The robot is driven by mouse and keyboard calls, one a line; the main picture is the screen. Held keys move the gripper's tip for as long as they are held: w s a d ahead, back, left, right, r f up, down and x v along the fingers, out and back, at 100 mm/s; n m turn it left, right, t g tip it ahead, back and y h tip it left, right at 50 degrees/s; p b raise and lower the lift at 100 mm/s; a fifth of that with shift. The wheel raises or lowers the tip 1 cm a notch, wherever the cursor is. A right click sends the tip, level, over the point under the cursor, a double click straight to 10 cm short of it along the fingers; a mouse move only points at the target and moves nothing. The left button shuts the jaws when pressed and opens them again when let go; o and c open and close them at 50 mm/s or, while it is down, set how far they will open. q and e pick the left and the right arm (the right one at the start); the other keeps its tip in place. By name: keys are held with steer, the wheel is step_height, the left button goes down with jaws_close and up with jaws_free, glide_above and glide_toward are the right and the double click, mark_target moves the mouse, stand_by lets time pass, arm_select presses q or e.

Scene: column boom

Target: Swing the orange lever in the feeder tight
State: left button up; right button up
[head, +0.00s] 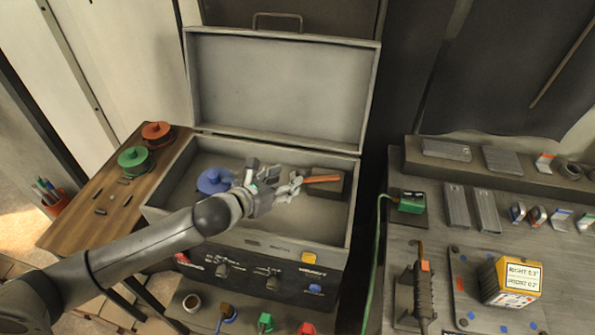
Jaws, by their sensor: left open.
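The feeder (347,227) is a grey metal box with its lid (283,85) standing open at the back. The orange lever (323,178) lies roughly level inside it, on a dark block (333,190) at the right. My left gripper (293,187) reaches into the box from the left. It is open, with its fingers just left of the lever's end. I cannot tell whether they touch the lever. A blue spool (214,181) sits in the box to the left, partly behind my gripper. My right gripper is not in view.
A wooden side table (85,229) holds a green spool (133,159) and a red spool (157,133). The right bench (390,246) carries a yellow box (510,279), a green block (411,202) with a cable and several metal parts. Coloured connectors (265,321) stand below the feeder front.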

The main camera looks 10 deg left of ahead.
mark_target(298, 174)
arm_select(q)
steer(key=x, duration=0.3)
steer(key=shift+w+d, duration=0.15)
steer(key=shift+w, duration=0.05)
steer(key=shift+p+x, duration=0.4)
steer(key=shift+x, duration=0.5)
steer(key=shift+w+d+f, duration=0.1)
steer(key=shift+w+f, duration=0.15)
steer(key=shift+w, duration=0.1)
steer(key=shift+w+d, duration=0.1)
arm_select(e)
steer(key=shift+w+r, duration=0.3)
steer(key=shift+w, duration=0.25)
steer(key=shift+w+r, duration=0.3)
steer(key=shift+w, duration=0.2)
arm_select(q)
steer(key=c, duration=0.5)
jaws_close()
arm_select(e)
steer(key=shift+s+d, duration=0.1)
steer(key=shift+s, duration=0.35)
